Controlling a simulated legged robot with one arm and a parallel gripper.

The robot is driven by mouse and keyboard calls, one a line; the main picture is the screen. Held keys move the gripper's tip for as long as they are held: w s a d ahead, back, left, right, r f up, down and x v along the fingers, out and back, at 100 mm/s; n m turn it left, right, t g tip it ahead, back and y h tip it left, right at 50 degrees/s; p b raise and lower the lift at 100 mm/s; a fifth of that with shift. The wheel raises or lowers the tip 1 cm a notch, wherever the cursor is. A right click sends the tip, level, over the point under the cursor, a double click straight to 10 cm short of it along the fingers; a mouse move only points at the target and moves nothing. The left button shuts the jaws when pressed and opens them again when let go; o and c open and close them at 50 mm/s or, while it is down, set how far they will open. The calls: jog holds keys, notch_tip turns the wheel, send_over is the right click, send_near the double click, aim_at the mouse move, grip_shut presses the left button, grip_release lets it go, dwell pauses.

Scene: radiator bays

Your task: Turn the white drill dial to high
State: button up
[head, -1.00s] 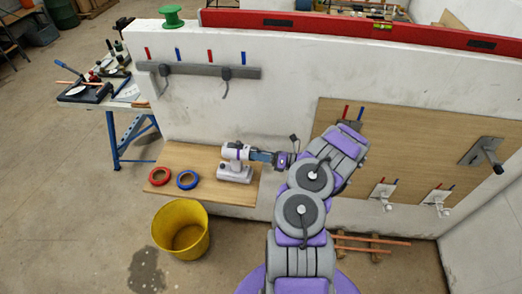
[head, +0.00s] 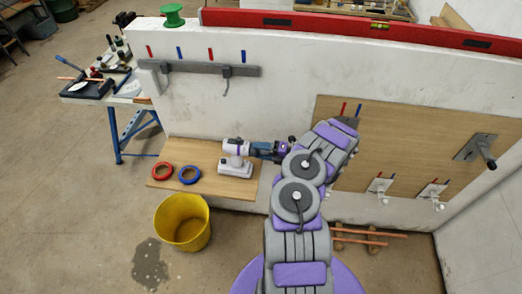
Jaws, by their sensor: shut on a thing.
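The white drill (head: 235,149) with purple trim stands upright on its white base on the wooden shelf (head: 212,183) against the wall. My arm's purple and grey links hide what lies behind the wrist.
Red tape (head: 162,171) and blue tape (head: 189,174) lie left of the drill. A yellow bucket (head: 183,222) stands below the shelf. A grey rail (head: 198,67) is above it. A wooden panel (head: 400,150) with valves is to the right.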

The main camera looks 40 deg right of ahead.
jog(key=shift+f+m, duration=0.15)
jog(key=shift+m, duration=0.15)
jog(key=o, duration=1.1)
jog(key=shift+w+d, duration=0.1)
jog(key=shift+d, duration=0.05)
jog(key=shift+v, duration=3.75)
jog(key=shift+c, duration=0.2)
